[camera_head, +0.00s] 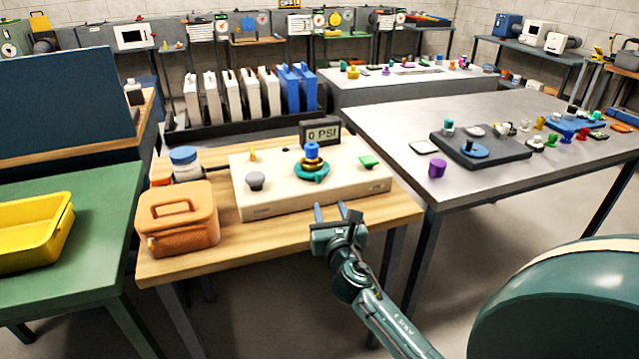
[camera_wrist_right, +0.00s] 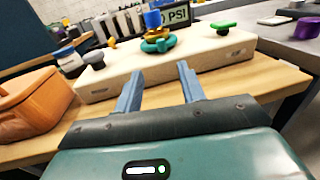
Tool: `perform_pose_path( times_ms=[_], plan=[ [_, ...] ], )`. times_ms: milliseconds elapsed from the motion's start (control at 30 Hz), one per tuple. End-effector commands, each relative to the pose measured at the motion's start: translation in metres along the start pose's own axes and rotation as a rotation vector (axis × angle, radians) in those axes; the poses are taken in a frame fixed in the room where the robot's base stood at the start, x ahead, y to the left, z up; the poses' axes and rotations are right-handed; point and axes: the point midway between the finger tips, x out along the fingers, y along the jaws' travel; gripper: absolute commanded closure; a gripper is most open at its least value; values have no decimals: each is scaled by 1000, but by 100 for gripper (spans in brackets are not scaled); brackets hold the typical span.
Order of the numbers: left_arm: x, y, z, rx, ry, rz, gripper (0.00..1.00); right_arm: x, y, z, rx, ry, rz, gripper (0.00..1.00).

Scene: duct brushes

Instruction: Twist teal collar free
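The teal collar (camera_head: 312,172) sits around the base of a brass-and-blue fitting (camera_head: 311,152) on top of a cream panel box (camera_head: 275,197). In the right wrist view the teal collar (camera_wrist_right: 159,46) is beyond the fingertips, below the blue cap (camera_wrist_right: 153,20). My right gripper (camera_head: 336,212) is open and empty, in front of the box's front face and apart from the collar. Its two fingers (camera_wrist_right: 160,72) point towards the box. My left gripper is not in view.
The box also bears a grey knob (camera_head: 255,180), a green knob (camera_head: 369,160) and a yellow piece (camera_head: 253,153). A gauge display reading 0 PSI (camera_head: 320,133) stands behind. An orange bag (camera_head: 178,218) and a blue-lidded jar (camera_head: 185,163) stand left. The wooden table's (camera_head: 235,240) front strip is clear.

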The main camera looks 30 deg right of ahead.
Motion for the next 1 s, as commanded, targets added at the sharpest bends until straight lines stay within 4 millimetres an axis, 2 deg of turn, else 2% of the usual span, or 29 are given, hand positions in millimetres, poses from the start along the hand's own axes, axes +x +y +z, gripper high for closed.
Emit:
perform_pose_path(
  times_ms=[167,600,800,1000],
  plan=[
    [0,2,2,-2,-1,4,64,19,-1,1,-8,-3,-3,60],
    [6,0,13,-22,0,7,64,106,0,-1,-3,-1,-1,60],
    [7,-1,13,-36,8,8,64,126,0,0,-3,-1,0,60],
    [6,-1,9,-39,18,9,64,131,0,0,-4,0,0,60]
  ],
)
